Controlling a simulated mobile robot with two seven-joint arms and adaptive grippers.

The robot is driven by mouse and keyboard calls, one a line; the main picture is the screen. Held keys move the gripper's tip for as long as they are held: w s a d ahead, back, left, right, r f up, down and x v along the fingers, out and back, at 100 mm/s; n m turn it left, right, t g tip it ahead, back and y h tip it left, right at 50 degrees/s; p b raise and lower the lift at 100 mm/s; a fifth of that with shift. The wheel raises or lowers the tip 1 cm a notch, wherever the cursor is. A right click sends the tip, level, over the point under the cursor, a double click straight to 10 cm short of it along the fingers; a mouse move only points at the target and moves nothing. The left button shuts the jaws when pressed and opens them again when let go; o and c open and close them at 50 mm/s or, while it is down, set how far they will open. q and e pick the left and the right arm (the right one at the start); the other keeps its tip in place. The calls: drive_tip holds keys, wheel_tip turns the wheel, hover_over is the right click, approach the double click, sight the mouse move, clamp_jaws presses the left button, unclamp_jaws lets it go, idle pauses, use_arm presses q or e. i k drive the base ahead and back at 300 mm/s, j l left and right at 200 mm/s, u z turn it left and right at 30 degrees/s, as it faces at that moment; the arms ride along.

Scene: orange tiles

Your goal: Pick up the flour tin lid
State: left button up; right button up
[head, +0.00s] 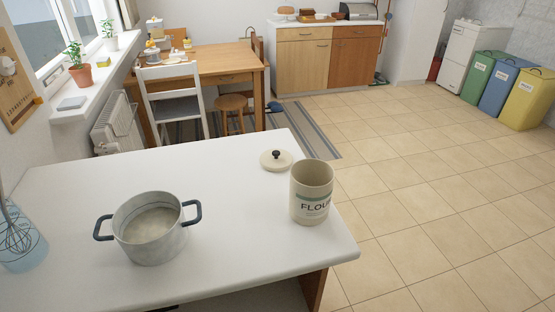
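The flour tin lid (268,161) is a round cream disc with a dark knob on top. It lies flat on the white counter, behind and to the left of the flour tin (312,177). The cream tin stands upright and uncovered near the counter's right edge, with a label reading "FLOU" and the rest turned out of sight. The lid appears close to the tin but apart from it. Neither of my grippers is in view.
A grey pot (149,241) with dark handles stands on the white counter (215,185). A bluish container with a whisk (22,245) is at the far left. The counter between pot and lid is clear. Beyond are a white chair (175,97), a wooden table (215,62) and open tiled floor (420,170).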

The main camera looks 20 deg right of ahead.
sight(273, 160)
drive_tip(key=z, duration=0.9)
drive_tip(key=i+l+z, duration=0.2)
drive_tip(key=l, duration=0.2)
drive_tip(key=l+z, duration=0.25)
drive_tip(key=l, duration=0.2)
drive_tip(key=i+l+z, duration=0.2)
drive_tip(key=l, duration=0.15)
drive_tip(key=i+l+z, duration=0.1)
drive_tip(key=l+z, duration=0.15)
drive_tip(key=l, duration=0.15)
drive_tip(key=i+l+u, duration=0.45)
drive_tip(key=i, duration=0.25)
drive_tip(key=i+l+u, duration=0.45)
drive_tip(key=i, duration=0.25)
drive_tip(key=i+u, duration=0.25)
drive_tip(key=u, duration=0.25)
drive_tip(key=i+u, duration=0.2)
drive_tip(key=u, duration=0.3)
drive_tip(key=i+l+u, duration=0.2)
drive_tip(key=u, duration=0.3)
drive_tip(key=i+l+u, duration=0.2)
drive_tip(key=u, duration=0.3)
